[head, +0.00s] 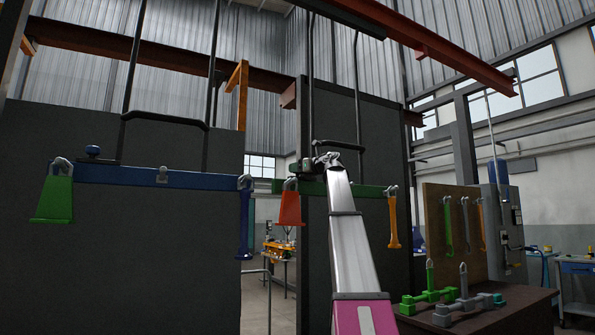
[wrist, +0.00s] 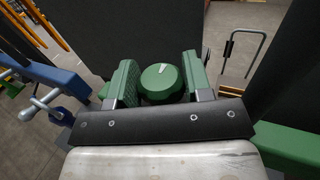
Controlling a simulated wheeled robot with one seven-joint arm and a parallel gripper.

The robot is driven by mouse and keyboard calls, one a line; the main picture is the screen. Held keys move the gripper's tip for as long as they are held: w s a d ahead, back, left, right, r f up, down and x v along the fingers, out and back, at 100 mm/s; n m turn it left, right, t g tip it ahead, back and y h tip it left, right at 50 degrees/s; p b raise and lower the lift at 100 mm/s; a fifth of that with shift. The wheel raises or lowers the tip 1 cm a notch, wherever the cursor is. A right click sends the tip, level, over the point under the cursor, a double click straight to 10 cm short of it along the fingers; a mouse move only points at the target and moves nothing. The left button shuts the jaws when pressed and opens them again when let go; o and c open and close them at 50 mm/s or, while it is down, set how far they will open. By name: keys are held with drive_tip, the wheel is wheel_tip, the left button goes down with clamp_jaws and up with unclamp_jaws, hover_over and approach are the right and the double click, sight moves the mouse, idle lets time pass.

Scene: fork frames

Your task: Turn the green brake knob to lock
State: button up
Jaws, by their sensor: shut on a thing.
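The green brake knob (wrist: 161,84) sits between the two green-padded fingers of my gripper (wrist: 160,80) in the wrist view. It is round, with a short white mark on its face near the top, slightly slanted. My gripper is shut on the knob, one pad at its left and one at its right. The knob's lower part is hidden behind the black gripper body. In the head view my gripper (head: 322,160) is at the green beam (head: 372,190); the knob cannot be made out there.
A blue beam (head: 125,175) with its own blue knob (head: 93,151) is to the left. Green, orange and blue hanging pieces (head: 54,198) hang from the beams. A dark bench (head: 500,312) with green and grey parts stands at the lower right. Dark panels stand behind the beams.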

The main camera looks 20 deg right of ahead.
drive_tip(key=o, duration=0.9)
drive_tip(key=v, duration=1)
drive_tip(key=shift+s+d, duration=0.3)
drive_tip(key=shift+d, duration=0.05)
